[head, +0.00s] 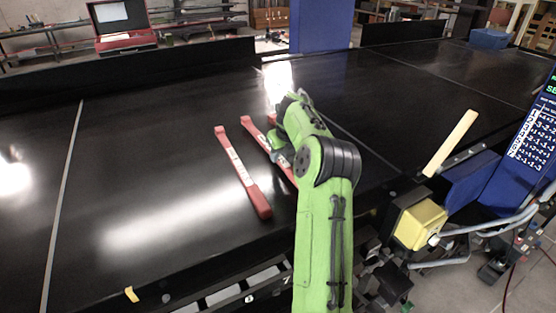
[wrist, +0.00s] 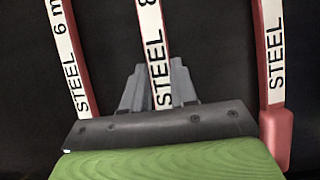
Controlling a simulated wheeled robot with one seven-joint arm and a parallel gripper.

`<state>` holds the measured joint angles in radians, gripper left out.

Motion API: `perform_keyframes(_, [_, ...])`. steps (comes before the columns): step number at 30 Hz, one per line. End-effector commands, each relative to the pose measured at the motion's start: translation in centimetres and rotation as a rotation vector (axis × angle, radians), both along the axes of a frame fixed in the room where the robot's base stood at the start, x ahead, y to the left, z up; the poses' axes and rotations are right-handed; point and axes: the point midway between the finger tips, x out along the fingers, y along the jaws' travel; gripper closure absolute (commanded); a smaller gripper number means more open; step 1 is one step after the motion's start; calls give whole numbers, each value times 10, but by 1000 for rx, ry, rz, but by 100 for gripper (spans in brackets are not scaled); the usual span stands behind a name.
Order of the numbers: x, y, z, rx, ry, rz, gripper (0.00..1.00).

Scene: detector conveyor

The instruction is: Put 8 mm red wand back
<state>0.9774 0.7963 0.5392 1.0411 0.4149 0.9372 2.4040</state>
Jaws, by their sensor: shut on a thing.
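The red 8 mm wand (wrist: 153,45) has a white label reading "STEEL 8". In the wrist view it runs between the grey fingers of my gripper (wrist: 158,82), which is shut on it. In the head view the held wand (head: 254,132) lies along the black conveyor belt, partly hidden by my green arm. I cannot tell whether it touches the belt. My gripper (head: 271,153) is mostly hidden behind the arm there.
A red wand marked "STEEL 6 m" (wrist: 70,55) is left of the held one in the wrist view; another "STEEL" wand (wrist: 275,135) is right. One wand (head: 243,172) lies clear in the head view. The belt (head: 150,150) is free farther left. A blue column (head: 321,25) stands behind.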

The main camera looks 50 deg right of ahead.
Motion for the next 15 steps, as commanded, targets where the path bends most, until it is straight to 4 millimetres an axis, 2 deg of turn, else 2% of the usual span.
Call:
perform_keyframes(3, [0,0,-15,0,-1,0,100])
perform_keyframes(14, [0,0,-20,-1,-2,0,100])
perform_keyframes(15, [0,0,-19,0,-1,0,67])
